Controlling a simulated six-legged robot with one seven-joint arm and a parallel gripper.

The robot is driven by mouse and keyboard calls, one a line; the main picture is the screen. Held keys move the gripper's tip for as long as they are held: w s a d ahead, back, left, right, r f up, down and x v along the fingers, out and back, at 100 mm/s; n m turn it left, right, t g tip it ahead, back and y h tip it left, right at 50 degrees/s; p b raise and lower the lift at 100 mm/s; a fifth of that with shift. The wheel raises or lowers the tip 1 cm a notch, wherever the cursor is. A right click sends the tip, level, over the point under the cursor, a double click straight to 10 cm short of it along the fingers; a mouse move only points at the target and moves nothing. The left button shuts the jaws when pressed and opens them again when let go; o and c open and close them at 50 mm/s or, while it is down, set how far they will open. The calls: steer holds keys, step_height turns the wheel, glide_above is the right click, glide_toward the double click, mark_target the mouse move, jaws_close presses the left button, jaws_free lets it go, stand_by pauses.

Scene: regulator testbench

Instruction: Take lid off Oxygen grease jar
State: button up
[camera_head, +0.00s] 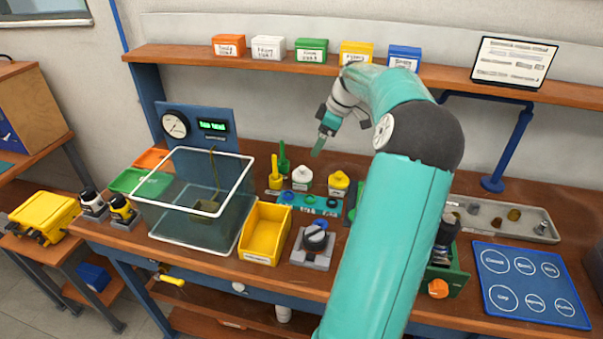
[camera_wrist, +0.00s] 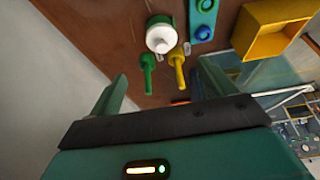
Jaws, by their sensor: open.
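Two small lidded jars stand on the brown bench: a jar with a white lid (camera_head: 302,177) and a jar with a yellow lid (camera_head: 339,183). Their labels are too small to read, so I cannot tell which holds Oxygen grease. The white-lidded jar also shows in the wrist view (camera_wrist: 161,37), with green at its side. Its lid is on. My gripper (camera_head: 322,140) is above and behind the jars, apart from them. In the wrist view its two fingers (camera_wrist: 160,88) are spread and empty.
A green tool (camera_head: 283,158) and a yellow tool (camera_head: 275,176) stand beside the white-lidded jar. A teal strip (camera_head: 325,206), a yellow bin (camera_head: 265,232) and a clear tank (camera_head: 195,198) are close in front and left. A shelf (camera_head: 200,54) with colored boxes runs behind.

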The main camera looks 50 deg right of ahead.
mark_target(303, 167)
steer(key=x, duration=0.7)
steer(key=shift+a, duration=0.1)
steer(key=shift+a+x, duration=0.2)
steer(key=shift+x, duration=2.5)
steer(key=shift+w+r, duration=0.1)
steer(key=shift+w, duration=0.05)
steer(key=c, duration=0.9)
